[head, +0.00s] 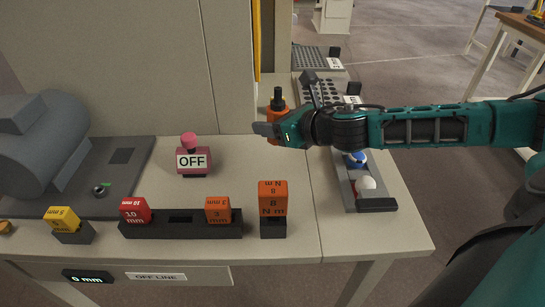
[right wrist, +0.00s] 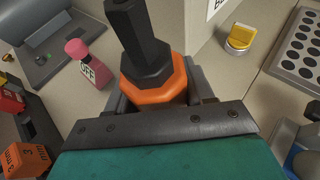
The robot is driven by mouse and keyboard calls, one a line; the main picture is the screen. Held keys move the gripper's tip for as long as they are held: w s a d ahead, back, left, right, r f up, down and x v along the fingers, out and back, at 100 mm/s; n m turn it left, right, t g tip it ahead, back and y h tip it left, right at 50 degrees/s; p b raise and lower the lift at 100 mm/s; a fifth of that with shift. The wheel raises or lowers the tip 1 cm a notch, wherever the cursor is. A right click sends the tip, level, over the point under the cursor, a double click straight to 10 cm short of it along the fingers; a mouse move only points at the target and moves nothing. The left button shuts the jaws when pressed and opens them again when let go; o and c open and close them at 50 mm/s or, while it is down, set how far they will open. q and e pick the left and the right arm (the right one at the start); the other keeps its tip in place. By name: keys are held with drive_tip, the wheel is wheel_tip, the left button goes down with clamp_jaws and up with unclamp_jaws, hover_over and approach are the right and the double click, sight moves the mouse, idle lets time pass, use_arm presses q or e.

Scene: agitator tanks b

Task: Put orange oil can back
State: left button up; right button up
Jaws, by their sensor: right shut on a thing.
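The orange oil can (head: 277,119) has an orange body and a black top with a spout. It stands upright in the head view near the tall beige cabinet's corner. My right gripper (head: 266,129) reaches in from the right and is shut on the oil can. In the right wrist view the can (right wrist: 158,93) sits between the two fingers, with its black spout pointing up the picture. The can's lower part is hidden, so I cannot tell whether it touches the table. My left gripper is not in view.
A pink OFF block (head: 194,159) stands on the table left of my gripper. Labelled blocks, including an orange 8 Nm block (head: 272,197), sit in dark holders in front. A tray with blue and white balls (head: 377,204) and a perforated rack (head: 326,92) lie to the right and behind.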

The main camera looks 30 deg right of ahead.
wheel_tip(320, 180, down, 2)
drive_tip(key=shift+f+b, duration=0.25)
drive_tip(key=shift+b, duration=0.1)
drive_tip(key=shift+f, duration=0.3)
wheel_tip(320, 180, down, 4)
drive_tip(key=shift+r+b, duration=0.2)
drive_tip(key=shift+b, duration=0.85)
drive_tip(key=shift+f, duration=0.15)
drive_tip(key=o, duration=1.3)
drive_tip(key=shift+f, duration=0.1)
drive_tip(key=shift+r, duration=0.2)
drive_tip(key=b+v, duration=0.1)
drive_tip(key=v, duration=0.9)
drive_tip(key=shift+s+f, duration=0.1)
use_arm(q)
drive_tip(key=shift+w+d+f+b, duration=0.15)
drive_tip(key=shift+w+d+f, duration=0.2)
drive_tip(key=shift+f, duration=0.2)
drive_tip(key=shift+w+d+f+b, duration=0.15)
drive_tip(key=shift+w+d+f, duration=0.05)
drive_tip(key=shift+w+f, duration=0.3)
use_arm(e)
drive_tip(key=shift+v, duration=0.9)
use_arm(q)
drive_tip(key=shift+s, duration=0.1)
